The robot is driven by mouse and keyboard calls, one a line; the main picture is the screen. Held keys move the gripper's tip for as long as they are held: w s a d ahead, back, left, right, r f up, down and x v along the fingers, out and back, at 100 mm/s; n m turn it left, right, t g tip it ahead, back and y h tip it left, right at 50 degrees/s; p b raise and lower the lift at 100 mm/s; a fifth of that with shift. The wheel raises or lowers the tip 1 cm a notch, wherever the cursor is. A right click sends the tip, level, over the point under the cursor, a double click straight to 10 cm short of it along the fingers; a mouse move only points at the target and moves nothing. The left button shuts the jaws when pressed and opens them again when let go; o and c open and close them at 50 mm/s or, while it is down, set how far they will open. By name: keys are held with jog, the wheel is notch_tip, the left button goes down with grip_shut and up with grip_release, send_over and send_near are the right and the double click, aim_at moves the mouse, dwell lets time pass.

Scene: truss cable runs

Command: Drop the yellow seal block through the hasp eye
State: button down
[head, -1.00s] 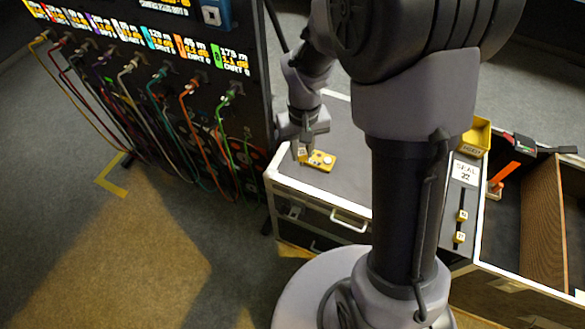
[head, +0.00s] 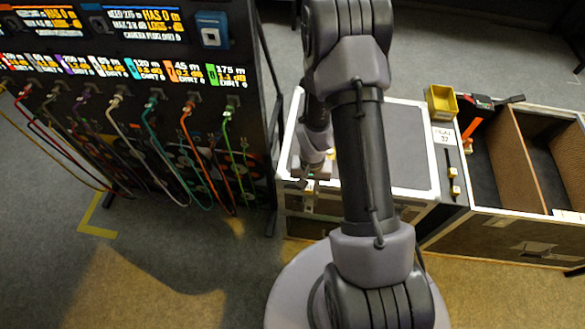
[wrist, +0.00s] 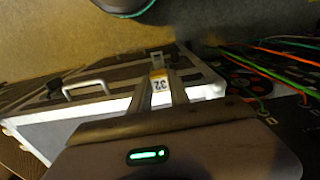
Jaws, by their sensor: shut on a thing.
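My gripper (head: 311,178) is at the front edge of the grey case (head: 410,150) with white edging, left of my arm column. A small metal piece that looks like the hasp (wrist: 157,59) shows just beyond the block, at the case front. They look close in the picture, but I cannot tell whether they touch or whether the block is over the eye. The eye opening is not clear.
A panel with coloured cables (head: 150,130) stands close on the left. On the right are an open yellow bin (head: 441,102), a strip with small yellow blocks (head: 453,172) and an open divided case (head: 515,150). The case handle (wrist: 85,88) sticks out nearby.

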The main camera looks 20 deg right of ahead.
aim_at(309, 204)
jog(key=shift+s+d+f, duration=0.3)
jog(key=shift+s+f, duration=0.05)
jog(key=shift+f, duration=0.15)
notch_tip(309, 204, down, 11)
jog(key=b, duration=0.8)
jog(key=shift+a+f, duration=0.1)
jog(key=shift+f, duration=0.1)
jog(key=shift+f+b, duration=0.1)
jog(key=shift+b, duration=0.35)
jog(key=c, duration=1.1)
grip_release()
jog(key=shift+c, duration=0.2)
notch_tip(309, 204, up, 9)
jog(key=p, duration=0.6)
